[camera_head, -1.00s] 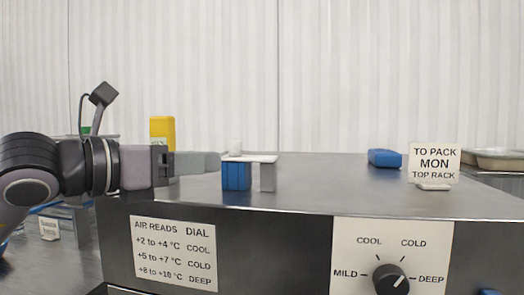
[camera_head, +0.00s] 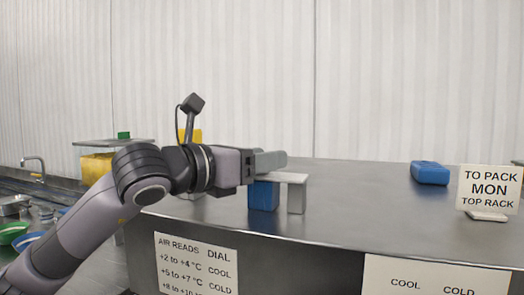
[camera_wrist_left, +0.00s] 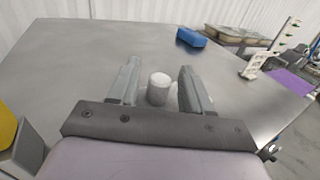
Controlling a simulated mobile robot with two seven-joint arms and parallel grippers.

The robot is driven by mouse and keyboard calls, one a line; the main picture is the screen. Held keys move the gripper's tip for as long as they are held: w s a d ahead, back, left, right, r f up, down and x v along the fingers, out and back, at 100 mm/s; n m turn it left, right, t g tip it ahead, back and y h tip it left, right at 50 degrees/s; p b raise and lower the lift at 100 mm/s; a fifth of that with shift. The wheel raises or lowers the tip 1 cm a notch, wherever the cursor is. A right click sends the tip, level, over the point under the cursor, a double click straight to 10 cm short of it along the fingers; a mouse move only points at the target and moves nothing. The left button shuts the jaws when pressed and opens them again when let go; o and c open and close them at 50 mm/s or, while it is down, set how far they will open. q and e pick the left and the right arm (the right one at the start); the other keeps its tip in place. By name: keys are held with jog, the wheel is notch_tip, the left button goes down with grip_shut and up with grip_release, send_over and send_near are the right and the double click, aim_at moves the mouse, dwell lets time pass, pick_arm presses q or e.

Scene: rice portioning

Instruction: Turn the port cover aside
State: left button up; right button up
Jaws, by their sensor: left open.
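My right gripper is in neither view.
A blue case (camera_head: 430,173) lies farther right on the steel top (camera_head: 365,205). A "TO PACK MON TOP RACK" sign (camera_head: 488,190) stands at the right. A yellow object (camera_wrist_left: 8,127) is left of the gripper in the wrist view. The top between cover and sign is clear.

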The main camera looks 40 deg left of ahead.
pick_arm(q)
jog(key=shift+w, duration=0.1)
grip_shut()
jog(key=shift+w+f, duration=0.1)
jog(key=shift+w+m+h, duration=0.1)
jog(key=shift+m+h, duration=0.2)
jog(key=shift+h, duration=0.2)
jog(key=shift+w+m+g+h+b, duration=0.25)
jog(key=shift+m+g+h+b, duration=0.2)
jog(key=shift+h, duration=0.25)
jog(key=shift+w+m+g+h+p, duration=0.35)
jog(key=shift+m+g+h, duration=0.35)
jog(key=shift+h, duration=0.4)
jog(key=shift+w+m+g+h+p, duration=0.2)
jog(key=shift+w+m+g+h, duration=0.25)
jog(key=shift+m+h, duration=0.55)
